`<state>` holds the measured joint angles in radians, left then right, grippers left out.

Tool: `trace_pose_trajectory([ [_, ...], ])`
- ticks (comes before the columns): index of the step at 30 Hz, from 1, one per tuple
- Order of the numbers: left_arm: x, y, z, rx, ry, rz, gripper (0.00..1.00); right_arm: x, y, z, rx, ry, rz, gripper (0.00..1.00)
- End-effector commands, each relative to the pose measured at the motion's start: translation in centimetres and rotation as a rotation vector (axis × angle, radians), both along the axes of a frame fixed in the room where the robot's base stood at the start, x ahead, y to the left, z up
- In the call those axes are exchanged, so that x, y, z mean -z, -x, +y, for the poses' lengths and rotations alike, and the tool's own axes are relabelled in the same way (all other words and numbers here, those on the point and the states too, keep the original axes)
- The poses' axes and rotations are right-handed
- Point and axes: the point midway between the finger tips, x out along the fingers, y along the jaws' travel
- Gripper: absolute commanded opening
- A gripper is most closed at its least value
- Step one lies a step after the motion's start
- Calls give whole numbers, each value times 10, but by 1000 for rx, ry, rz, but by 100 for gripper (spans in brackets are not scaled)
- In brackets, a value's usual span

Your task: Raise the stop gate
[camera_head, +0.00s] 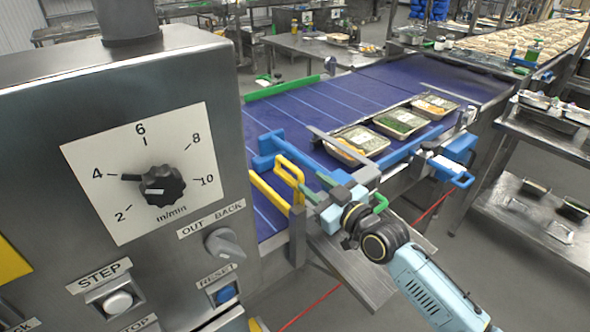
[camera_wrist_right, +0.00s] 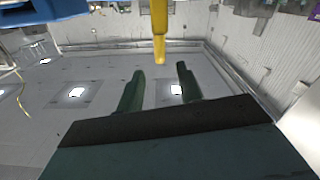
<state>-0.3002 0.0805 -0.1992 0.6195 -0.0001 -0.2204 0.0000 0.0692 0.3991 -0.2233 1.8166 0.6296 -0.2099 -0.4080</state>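A yellow loop handle (camera_head: 289,172) stands at the near edge of the blue conveyor belt, beside blue bars; I take it for the stop gate's handle. My right gripper (camera_head: 316,188) is just to its right, its green fingers pointing toward it. In the right wrist view, the two fingers (camera_wrist_right: 160,72) are apart with nothing between them. A yellow bar (camera_wrist_right: 159,32) hangs down just beyond the fingertips, in line with the gap; I cannot tell whether they touch. A grey bar (camera_head: 335,147) reaches over the belt beside the nearest tray. My left gripper is not in view.
Three filled food trays (camera_head: 403,122) sit in a row on the belt (camera_head: 375,82). A grey control panel (camera_head: 60,110) with a dial fills the left. A blue bracket (camera_head: 458,150) stands right of my gripper. A metal rack (camera_head: 535,200) is at the right.

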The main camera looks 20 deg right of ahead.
Motion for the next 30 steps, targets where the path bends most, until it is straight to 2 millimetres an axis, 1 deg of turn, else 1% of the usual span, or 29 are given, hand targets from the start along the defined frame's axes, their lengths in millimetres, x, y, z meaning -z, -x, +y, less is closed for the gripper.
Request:
trace_pose_trajectory([
  [1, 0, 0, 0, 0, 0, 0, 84, -1, -12, 4, 2, -3, -2, 36],
  [6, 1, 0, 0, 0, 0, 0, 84, -1, -42, 15, 1, -1, -1, 36],
  [12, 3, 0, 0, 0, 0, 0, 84, 1, -64, 23, 0, -1, 1, 36],
  [17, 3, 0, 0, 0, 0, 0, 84, 1, -71, 26, -1, 1, 2, 36],
  [25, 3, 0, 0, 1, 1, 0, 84, 1, -72, 26, -1, 1, 2, 36],
  [30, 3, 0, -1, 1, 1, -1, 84, 1, -72, 26, -1, 1, 2, 14],
])
